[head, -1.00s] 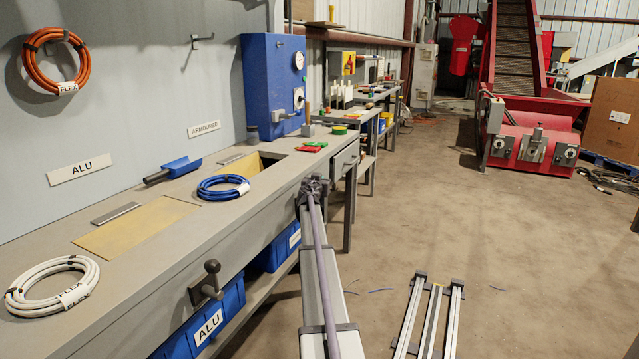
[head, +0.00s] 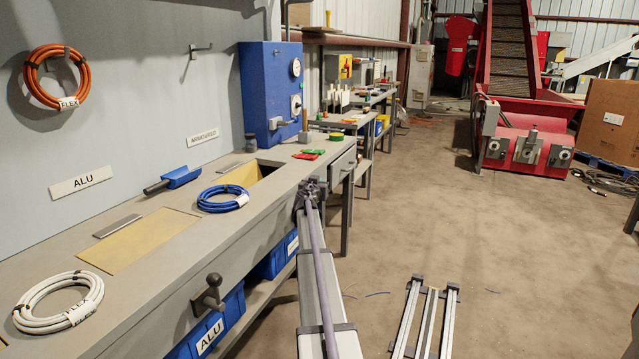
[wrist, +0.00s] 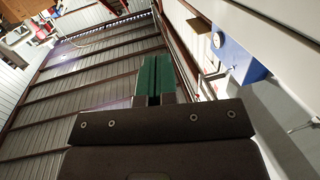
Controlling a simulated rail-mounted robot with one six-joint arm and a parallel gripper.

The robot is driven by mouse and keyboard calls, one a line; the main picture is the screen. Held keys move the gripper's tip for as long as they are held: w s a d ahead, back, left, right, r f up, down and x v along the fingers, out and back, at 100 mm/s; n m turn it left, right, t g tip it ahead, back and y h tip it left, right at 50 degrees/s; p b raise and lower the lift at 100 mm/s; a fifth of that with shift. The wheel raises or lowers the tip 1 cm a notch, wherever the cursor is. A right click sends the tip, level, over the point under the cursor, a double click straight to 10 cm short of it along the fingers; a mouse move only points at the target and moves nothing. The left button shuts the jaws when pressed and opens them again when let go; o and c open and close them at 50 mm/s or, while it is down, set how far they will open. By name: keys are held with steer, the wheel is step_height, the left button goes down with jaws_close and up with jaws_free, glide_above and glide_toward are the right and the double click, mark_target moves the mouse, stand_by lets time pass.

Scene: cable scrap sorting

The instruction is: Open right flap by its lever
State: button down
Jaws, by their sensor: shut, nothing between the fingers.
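The right flap (head: 238,176) is a yellow panel at a dark opening in the bench top; it looks tilted down into the opening. The left yellow flap (head: 140,240) lies flush with the bench top. A dark lever with a round knob (head: 208,293) sticks out of the bench front below the left flap. My arm's dark end reaches the bench front edge near the right flap; a right lever cannot be made out there. In the wrist view my gripper (wrist: 154,62) has its green fingers together and empty, with roof and wall behind.
A blue cable coil (head: 222,198) lies beside the right opening, and a white coil (head: 58,302) lies at the near left. A blue scoop (head: 174,180) and a blue wall box (head: 272,90) are farther back. Blue bins (head: 208,330) stand under the bench. Metal rails (head: 427,318) lie on the floor.

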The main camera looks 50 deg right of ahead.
steer(key=s+a+r+p, duration=0.3)
steer(key=a+r+p, duration=0.2)
steer(key=r, duration=0.1)
steer(key=shift+r, duration=0.3)
steer(key=shift+a, duration=0.1)
